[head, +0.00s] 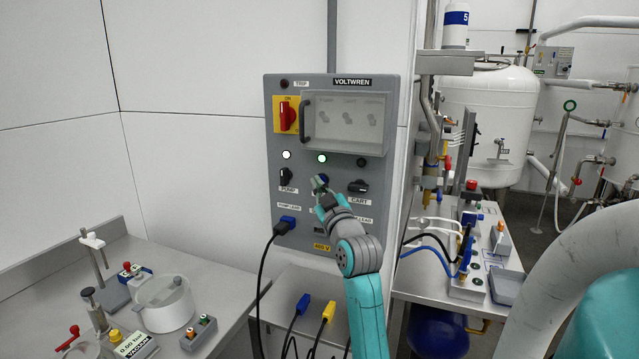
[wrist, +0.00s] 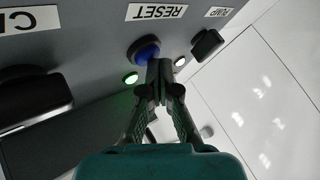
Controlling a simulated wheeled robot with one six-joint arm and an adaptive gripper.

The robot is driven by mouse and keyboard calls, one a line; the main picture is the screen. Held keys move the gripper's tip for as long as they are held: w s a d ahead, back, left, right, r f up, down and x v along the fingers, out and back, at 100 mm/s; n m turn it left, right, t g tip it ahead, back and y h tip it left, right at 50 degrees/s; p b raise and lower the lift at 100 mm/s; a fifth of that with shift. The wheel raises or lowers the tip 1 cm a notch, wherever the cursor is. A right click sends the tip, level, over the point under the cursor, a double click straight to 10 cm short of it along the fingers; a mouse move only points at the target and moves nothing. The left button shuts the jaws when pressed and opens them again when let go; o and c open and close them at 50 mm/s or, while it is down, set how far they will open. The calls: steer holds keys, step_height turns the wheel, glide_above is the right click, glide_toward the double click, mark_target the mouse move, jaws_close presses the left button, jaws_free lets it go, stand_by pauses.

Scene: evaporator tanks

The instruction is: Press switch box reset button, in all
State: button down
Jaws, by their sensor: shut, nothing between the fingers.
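The grey switch box (head: 268,140) hangs on the white wall in the head view, labelled VOLTWREN. Its blue reset button (wrist: 144,50) sits beside the RESET label (wrist: 157,12) in the wrist view. In the head view my gripper mostly hides the button. My gripper (head: 320,184) is shut and empty, its fingertips at the box's front. In the wrist view the closed fingertips (wrist: 160,68) overlap the button's lower right edge. I cannot tell whether they touch it. A green lamp (head: 322,158) and a white lamp (head: 286,155) are lit.
The pump knob (head: 286,178) and cart knob (head: 358,186) flank the button. A red rotary switch (head: 287,115) is higher up. A bench with apparatus (head: 165,300) stands left, another bench (head: 480,265) right.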

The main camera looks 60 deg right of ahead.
steer(key=shift+a, duration=0.9)
steer(key=a, duration=0.5)
steer(key=shift+s, duration=0.25)
stand_by(0.8)
